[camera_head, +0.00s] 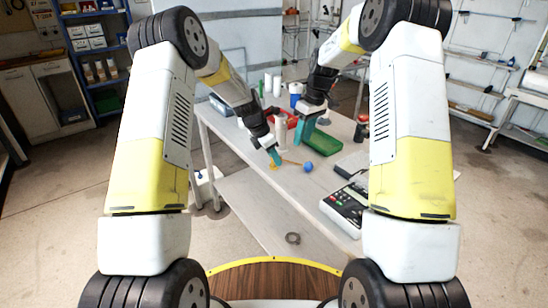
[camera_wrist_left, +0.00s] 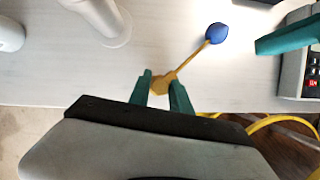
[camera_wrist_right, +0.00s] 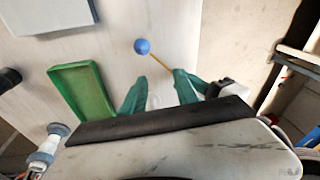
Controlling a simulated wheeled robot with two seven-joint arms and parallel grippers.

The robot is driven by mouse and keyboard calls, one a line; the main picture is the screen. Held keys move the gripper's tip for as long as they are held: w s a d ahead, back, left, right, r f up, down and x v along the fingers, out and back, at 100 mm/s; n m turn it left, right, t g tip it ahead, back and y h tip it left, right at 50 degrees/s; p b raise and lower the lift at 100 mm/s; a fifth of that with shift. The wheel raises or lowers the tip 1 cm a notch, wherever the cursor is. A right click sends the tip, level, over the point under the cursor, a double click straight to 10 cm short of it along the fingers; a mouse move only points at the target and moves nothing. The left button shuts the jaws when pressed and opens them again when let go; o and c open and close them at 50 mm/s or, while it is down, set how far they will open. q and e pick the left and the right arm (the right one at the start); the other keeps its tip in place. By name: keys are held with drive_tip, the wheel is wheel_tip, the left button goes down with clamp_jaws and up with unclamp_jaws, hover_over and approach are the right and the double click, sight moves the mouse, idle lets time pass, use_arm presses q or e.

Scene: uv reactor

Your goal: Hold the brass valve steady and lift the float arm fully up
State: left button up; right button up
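The brass valve (camera_wrist_left: 162,86) is a small yellow body near the table's front edge. My left gripper (camera_head: 275,158) has its green fingers on both sides of it and appears shut on it, as the left wrist view (camera_wrist_left: 161,86) shows. The float arm (camera_wrist_left: 193,57) is a thin brass rod running from the valve to a blue ball (camera_head: 308,167). The ball is apart from both grippers. My right gripper (camera_wrist_right: 160,92) is open and empty above the table, behind the valve in the head view (camera_head: 303,132). The valve's underside is hidden.
A green tray (camera_wrist_right: 85,95), a red bin (camera_head: 291,120) and white bottles stand farther back on the table. A keypad device (camera_head: 344,208) is at the table's right. The tabletop around the blue ball is clear.

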use_arm(q)
clamp_jaws()
use_arm(e)
drive_tip(key=shift+o, duration=1.2)
drive_tip(key=shift+a, duration=0.1)
drive_tip(key=n, duration=0.2)
drive_tip(key=a+f+n+h, duration=0.1)
drive_tip(key=n, duration=0.1)
drive_tip(key=f+n+h, duration=0.1)
drive_tip(key=n, duration=0.2)
drive_tip(key=shift+w+a, duration=0.15)
drive_tip(key=shift+a, duration=0.25)
drive_tip(key=shift+f, duration=4.75)
clamp_jaws()
